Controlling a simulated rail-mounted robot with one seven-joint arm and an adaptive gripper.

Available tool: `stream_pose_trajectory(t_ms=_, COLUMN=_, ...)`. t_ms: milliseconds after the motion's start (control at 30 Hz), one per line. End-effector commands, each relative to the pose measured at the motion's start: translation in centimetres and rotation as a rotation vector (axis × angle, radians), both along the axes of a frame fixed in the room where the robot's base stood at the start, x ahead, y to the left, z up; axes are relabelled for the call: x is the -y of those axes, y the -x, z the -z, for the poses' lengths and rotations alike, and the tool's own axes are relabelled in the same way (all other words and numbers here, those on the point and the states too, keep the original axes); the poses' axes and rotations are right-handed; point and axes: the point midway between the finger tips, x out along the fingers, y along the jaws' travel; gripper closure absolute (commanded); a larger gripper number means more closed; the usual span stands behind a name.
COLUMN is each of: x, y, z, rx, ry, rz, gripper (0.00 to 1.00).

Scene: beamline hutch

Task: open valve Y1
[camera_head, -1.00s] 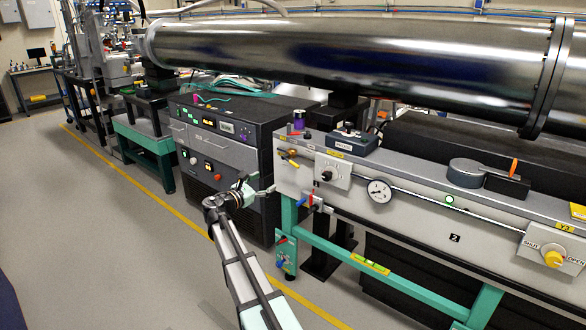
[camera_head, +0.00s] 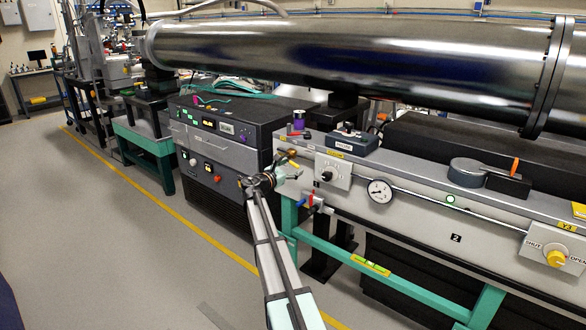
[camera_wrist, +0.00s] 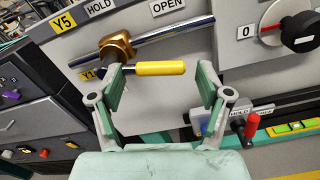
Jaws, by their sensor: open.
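In the wrist view, a brass valve body (camera_wrist: 117,45) sits on a steel pipe, with a yellow lever handle (camera_wrist: 158,68) pointing right, roughly level in the picture. A small yellow tag reading Y1 (camera_wrist: 88,74) is just left of it, partly hidden by my left finger. My gripper (camera_wrist: 157,76) is open, its two fingers on either side of the yellow handle; I cannot tell whether the left finger touches the valve. In the head view my gripper (camera_head: 289,172) is at the left end of the grey panel, just below the brass fitting (camera_head: 291,153).
A yellow Y5 tag (camera_wrist: 65,20) is above the valve. A black knob with a red mark (camera_wrist: 298,32) is at upper right, and a red lever (camera_wrist: 251,126) at lower right. A dark control cabinet (camera_head: 213,140) stands left of the panel (camera_head: 400,170). A large steel tube (camera_head: 350,60) runs above.

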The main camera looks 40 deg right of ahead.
Motion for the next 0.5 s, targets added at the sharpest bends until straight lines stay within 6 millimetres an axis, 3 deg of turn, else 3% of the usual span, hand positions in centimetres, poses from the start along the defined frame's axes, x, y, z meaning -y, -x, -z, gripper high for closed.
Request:
stream_pose_trajectory(t_ms=133, x=0.96, y=-0.19, z=0.0, rx=0.0, ry=-0.001, rz=0.002, gripper=0.23)
stream_pose_trajectory(t_ms=433, x=1.1, y=-0.2, z=-0.02, rx=0.0, ry=0.0, rz=0.001, gripper=0.23)
stream_pose_trajectory(t_ms=467, x=1.09, y=-0.2, z=-0.02, rx=0.0, ry=0.0, rz=0.001, gripper=0.26)
stream_pose_trajectory(t_ms=500, x=1.09, y=-0.2, z=-0.02, rx=0.0, ry=0.0, rz=0.001, gripper=0.41)
